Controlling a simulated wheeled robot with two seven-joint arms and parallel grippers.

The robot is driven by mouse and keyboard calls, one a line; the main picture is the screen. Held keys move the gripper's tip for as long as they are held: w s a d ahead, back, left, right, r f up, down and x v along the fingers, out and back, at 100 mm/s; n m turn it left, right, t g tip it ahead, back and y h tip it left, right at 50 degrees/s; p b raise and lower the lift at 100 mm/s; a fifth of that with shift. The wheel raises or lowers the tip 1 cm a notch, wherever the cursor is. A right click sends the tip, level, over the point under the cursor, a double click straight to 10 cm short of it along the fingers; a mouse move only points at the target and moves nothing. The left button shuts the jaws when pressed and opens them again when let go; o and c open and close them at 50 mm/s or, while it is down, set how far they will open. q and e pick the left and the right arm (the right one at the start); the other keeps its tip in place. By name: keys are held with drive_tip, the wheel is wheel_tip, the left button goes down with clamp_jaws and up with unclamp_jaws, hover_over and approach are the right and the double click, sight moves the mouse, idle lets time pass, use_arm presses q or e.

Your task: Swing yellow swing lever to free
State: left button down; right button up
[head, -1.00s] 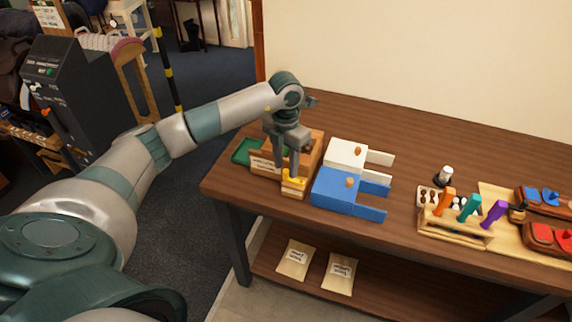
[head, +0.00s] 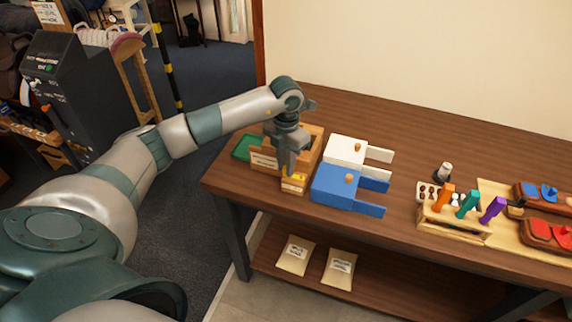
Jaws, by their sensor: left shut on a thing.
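The yellow swing lever (head: 291,180) shows at the front of a small wooden block near the table's left end. My left gripper (head: 291,171) points down over it, shut on the lever, and hides part of it. Which way the lever points is hard to tell at this size. A wooden box (head: 314,141) stands just behind the gripper. My right gripper is not in view.
A blue block (head: 335,188) and a white block (head: 346,149) with side arms stand close to the right of the gripper. A rack with orange, teal and purple handles (head: 467,205) stands further right. A green tray (head: 247,147) lies to the left. The table's back is clear.

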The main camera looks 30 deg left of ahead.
use_arm(q)
drive_tip(key=shift+s+d+n+b, duration=0.1)
drive_tip(key=shift+s+n+b, duration=0.15)
drive_tip(key=shift+n, duration=0.4)
drive_tip(key=shift+s+d+n+b, duration=0.1)
drive_tip(key=shift+s+n+b, duration=0.15)
drive_tip(key=shift+n, duration=0.4)
drive_tip(key=n, duration=0.1)
drive_tip(key=s+n+b, duration=0.1)
drive_tip(key=n, duration=0.1)
drive_tip(key=shift+d+n, duration=0.3)
drive_tip(key=shift+d, duration=0.05)
drive_tip(key=n, duration=0.1)
drive_tip(key=s+d+n, duration=0.1)
drive_tip(key=n, duration=0.1)
drive_tip(key=shift+b, duration=0.4)
drive_tip(key=shift+s+d+n, duration=0.1)
drive_tip(key=shift+d+n, duration=0.2)
drive_tip(key=shift+n, duration=0.45)
drive_tip(key=shift+s+d+n, duration=0.1)
drive_tip(key=shift+d+n, duration=0.15)
drive_tip(key=shift+n, duration=0.5)
drive_tip(key=c, duration=1.7)
unclamp_jaws()
drive_tip(key=shift+o, duration=0.2)
